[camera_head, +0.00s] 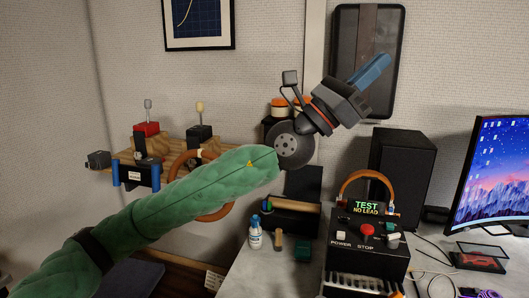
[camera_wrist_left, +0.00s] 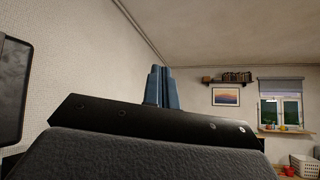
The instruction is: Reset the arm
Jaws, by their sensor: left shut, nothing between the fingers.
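My left arm, in a green padded sleeve, comes in from the lower left in the head view and reaches up to the right. My left gripper (camera_head: 371,70) has blue fingers, shut together with nothing between them, raised in front of the dark wall panel. In the left wrist view its blue fingers (camera_wrist_left: 161,87) stand upright side by side against the wall and ceiling. It touches no object. My right gripper is in neither view.
Below stands a black tester box (camera_head: 368,238) with an orange handle and a lit "TEST NO LEAD" display. A black speaker (camera_head: 401,165) and a monitor (camera_head: 497,180) are at the right. A white bottle (camera_head: 255,233) is on the desk. A wooden shelf with levers (camera_head: 128,158) is behind my arm.

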